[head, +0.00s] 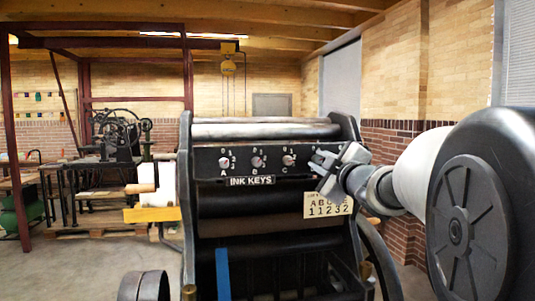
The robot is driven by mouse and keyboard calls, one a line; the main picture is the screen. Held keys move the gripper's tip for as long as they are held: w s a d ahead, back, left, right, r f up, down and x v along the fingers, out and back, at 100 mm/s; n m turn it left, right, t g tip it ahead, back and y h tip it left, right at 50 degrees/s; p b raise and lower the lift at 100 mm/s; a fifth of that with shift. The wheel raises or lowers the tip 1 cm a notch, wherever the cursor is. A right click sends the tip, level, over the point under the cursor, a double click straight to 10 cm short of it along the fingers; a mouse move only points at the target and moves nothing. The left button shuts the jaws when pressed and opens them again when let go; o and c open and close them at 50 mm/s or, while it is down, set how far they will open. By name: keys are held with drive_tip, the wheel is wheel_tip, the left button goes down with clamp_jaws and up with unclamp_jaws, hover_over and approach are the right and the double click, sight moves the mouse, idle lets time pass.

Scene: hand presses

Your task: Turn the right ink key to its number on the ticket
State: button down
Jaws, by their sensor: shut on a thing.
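The black ink key panel (205,162) runs across the press under the rollers. Key A (224,162), key B (257,162) and key C (289,160) show as small pale knobs with numbers around them. My gripper (320,161) is at the panel just right of key C, shut on an ink key. Its fingers hide that key, its letter and where it points. The cream ticket (328,205) hangs below my gripper, with a row of letters over the numbers 1 1 2 3 2.
The "INK KEYS" plate (251,181) sits below the panel. A wooden handle (141,188) and a yellow board (152,214) stick out at the press's left. Another press (115,140) stands further back left. Open floor lies at the left front.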

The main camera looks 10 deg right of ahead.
drive_tip(key=m+p, duration=0.3)
drive_tip(key=m, duration=0.2)
drive_tip(key=shift+r+m+h, duration=0.1)
drive_tip(key=shift+m+h, duration=0.2)
drive_tip(key=shift+h, duration=0.1)
drive_tip(key=shift+m+p, duration=0.7)
drive_tip(key=shift+m, duration=0.7)
drive_tip(key=c, duration=1.6)
unclamp_jaws()
drive_tip(key=shift+s, duration=0.1)
